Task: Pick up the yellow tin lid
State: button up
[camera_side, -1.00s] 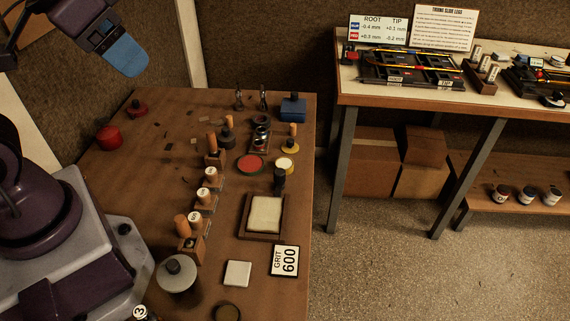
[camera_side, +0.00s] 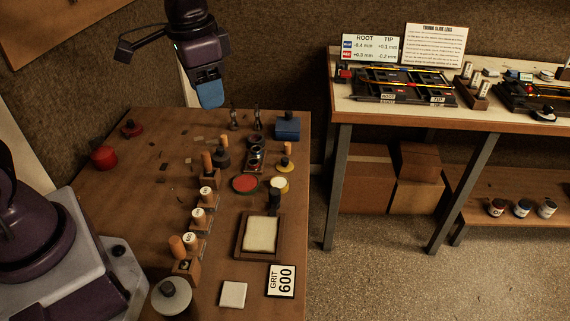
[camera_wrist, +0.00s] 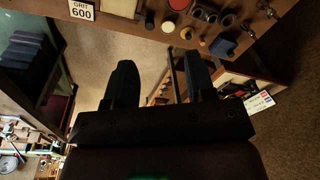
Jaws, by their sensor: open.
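The yellow tin lid (camera_side: 285,165), a small yellow disc with an upright wooden knob, lies on the bench's right side in the side view. It also shows near the top of the wrist view (camera_wrist: 186,34). Just in front of it is an open yellow tin (camera_side: 279,184) with pale contents, also in the wrist view (camera_wrist: 168,27). My gripper (camera_side: 210,101) is in the air over the far part of the bench, left of and well above the lid. In the wrist view its two dark fingers (camera_wrist: 160,75) are spread, with nothing between them.
Near the lid are a red tin (camera_side: 245,184), a dark rack of rings (camera_side: 256,158) and a blue block (camera_side: 287,127). Wooden-handled tools (camera_side: 198,217) stand in a row to the left. A framed pale pad (camera_side: 261,234) lies nearer. The bench's left middle is mostly clear.

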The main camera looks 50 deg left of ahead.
jog(key=w+f+m+g, duration=0.1)
jog(key=w+f+m, duration=0.4)
jog(key=w+f, duration=0.35)
jog(key=m+y, duration=0.1)
jog(key=m, duration=1.1)
send_near(285, 159)
jog(key=f, duration=0.3)
jog(key=a+f, duration=0.1)
jog(key=f, duration=0.5)
jog(key=shift+w+a+f, duration=0.15)
jog(key=shift+f, duration=0.25)
grip_shut()
